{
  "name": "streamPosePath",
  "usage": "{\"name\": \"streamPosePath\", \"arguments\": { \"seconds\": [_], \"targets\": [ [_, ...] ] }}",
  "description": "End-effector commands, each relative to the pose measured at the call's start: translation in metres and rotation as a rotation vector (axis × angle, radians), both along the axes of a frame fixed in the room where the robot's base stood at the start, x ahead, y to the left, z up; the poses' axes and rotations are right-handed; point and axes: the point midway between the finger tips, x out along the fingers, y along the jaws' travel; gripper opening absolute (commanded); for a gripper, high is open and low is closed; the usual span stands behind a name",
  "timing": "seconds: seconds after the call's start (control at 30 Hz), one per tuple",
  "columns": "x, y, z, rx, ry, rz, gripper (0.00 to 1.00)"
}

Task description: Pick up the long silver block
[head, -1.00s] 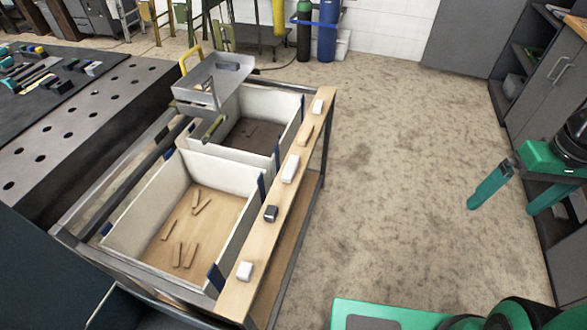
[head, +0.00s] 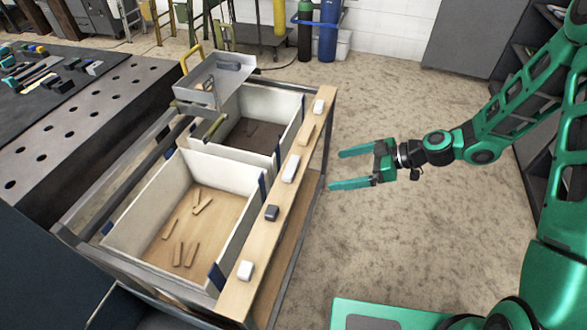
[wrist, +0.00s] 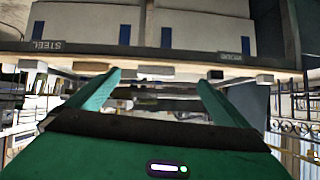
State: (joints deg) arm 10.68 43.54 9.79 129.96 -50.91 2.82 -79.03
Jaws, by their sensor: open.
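The long silver block (head: 290,168) lies on the wooden ledge (head: 257,238), in the middle of a row of blocks. It also shows in the wrist view (wrist: 155,70), between my two fingertips in the picture but beyond them. My gripper (head: 336,170) is open and empty, to the right of the ledge and pointing left toward the long silver block, apart from it. Its green fingers also show in the wrist view (wrist: 159,77).
On the ledge are short silver blocks (head: 318,106) (head: 245,270), a wooden block (head: 306,134) and a dark block (head: 271,213). Left are a near bin (head: 130,215) with wooden sticks and a far bin (head: 277,105). A grey tray (head: 214,82) stands behind. Floor right is clear.

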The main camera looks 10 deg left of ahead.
Motion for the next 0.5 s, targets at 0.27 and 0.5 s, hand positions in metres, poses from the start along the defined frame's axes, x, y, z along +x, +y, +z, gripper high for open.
{"name": "streamPosePath", "arguments": {
  "seconds": [0.27,0.5],
  "targets": [
    [0.009,0.038,-0.006,0.152,-0.093,0.011,1.00],
    [0.011,0.057,-0.011,0.167,-0.103,0.012,1.00]
  ]
}}
